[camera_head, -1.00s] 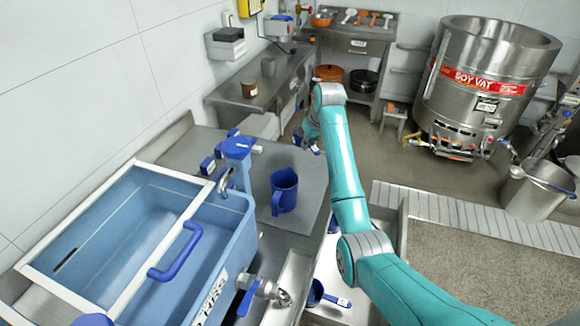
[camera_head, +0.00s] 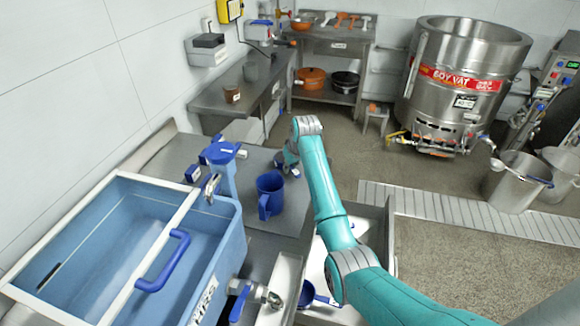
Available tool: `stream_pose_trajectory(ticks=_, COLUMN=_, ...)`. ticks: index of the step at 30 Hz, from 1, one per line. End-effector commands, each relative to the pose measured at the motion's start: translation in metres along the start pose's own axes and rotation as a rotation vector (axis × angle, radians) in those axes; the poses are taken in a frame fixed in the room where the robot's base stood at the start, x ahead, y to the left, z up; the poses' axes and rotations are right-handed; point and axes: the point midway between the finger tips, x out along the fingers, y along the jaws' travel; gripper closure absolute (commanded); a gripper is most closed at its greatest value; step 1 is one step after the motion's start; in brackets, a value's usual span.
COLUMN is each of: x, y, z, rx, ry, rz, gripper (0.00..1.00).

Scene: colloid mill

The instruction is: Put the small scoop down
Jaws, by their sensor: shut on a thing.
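My gripper (camera_head: 289,168) is small in the head view, at the end of my teal arm and partly hidden by my wrist. It is over the steel table (camera_head: 225,222), just behind and right of a blue jug (camera_head: 269,194). It is shut on the small scoop, of which hardly anything shows. I cannot tell whether the scoop touches the table top. A blue ladle-like tool (camera_head: 308,294) lies lower down beside my arm, partly hidden.
A blue tank (camera_head: 225,232) with a blue handle fills the lower left. A steel side bench (camera_head: 215,100) runs along the wall. White and orange tools (camera_head: 340,19) lie on the back shelf. The soy vat (camera_head: 465,85) and a steel bucket (camera_head: 512,185) stand right.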

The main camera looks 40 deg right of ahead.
Motion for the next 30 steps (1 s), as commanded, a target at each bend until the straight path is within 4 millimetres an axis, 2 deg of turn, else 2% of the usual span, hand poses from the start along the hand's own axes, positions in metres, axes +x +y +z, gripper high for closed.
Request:
stream_pose_trajectory(ticks=2, x=0.002, y=0.0, z=0.001, rx=0.0, ry=-0.001, rz=0.0, gripper=1.0)
stream_pose_trajectory(ticks=3, x=0.002, y=0.0, z=0.001, rx=0.0, ry=-0.001, rz=0.0, gripper=0.73)
stream_pose_trajectory(ticks=5, x=0.002, y=0.0, z=0.001, rx=0.0, ry=-0.001, rz=0.0, gripper=0.58)
stream_pose_trajectory(ticks=17, x=-0.004, y=0.0, z=-0.001, rx=0.0, ry=0.001, rz=0.0, gripper=0.58)
stream_pose_trajectory(ticks=20, x=-0.016, y=0.0, z=-0.001, rx=0.0, ry=0.002, rz=0.001, gripper=0.58)
stream_pose_trajectory(ticks=30, x=-0.082, y=0.0, z=-0.001, rx=0.0, ry=0.003, rz=0.001, gripper=0.58)
